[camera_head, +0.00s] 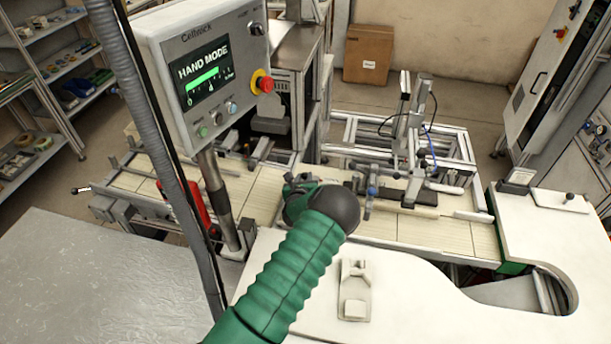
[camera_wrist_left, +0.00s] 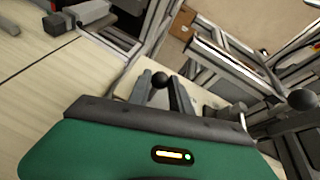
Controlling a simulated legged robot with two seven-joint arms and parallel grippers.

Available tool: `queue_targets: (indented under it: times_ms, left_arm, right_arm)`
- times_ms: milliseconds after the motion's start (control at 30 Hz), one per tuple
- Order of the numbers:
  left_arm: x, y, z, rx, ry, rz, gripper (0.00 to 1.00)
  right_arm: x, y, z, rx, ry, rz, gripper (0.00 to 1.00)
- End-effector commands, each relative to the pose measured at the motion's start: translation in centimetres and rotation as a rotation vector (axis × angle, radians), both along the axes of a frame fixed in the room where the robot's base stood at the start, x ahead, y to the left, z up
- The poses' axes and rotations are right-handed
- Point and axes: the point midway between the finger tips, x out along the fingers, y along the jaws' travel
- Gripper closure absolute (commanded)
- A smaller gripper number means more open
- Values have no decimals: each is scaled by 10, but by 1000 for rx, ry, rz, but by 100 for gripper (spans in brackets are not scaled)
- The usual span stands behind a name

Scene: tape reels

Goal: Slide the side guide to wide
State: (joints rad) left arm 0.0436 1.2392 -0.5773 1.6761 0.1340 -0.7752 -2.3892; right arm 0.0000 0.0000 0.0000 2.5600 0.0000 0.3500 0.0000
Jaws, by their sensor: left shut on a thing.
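My left gripper (camera_head: 300,183) is at the conveyor's near side in the head view, at the end of my green arm. Its fingertips are largely hidden by my dark wrist. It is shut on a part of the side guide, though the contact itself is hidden. In the left wrist view, a black ball knob on a bracket (camera_wrist_left: 160,81) shows just beyond my gripper's dark edge. The guide hardware with a blue knob (camera_head: 371,192) stands just right of my wrist in the head view. My right gripper is not in view.
The pale slatted conveyor (camera_head: 415,232) runs across the middle. A control panel reading HAND MODE (camera_head: 208,75) stands on a post at the left. A metal frame with uprights (camera_head: 412,125) stands behind the belt. A white worktop (camera_head: 400,300) lies in front.

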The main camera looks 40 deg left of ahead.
Motion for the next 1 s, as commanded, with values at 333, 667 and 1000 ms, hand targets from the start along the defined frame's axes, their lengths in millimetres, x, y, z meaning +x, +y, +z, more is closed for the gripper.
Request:
queue_targets:
  times_ms: [333, 667, 1000]
  left_arm:
    - [-8, -3, -1, -2, 3, 1, 74]
    - [-7, -3, -1, -1, 2, 1, 54]
    - [-31, -22, 10, -2, 4, 0, 54]
  right_arm:
    - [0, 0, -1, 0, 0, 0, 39]
    - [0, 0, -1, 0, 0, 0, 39]
    - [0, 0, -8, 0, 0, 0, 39]
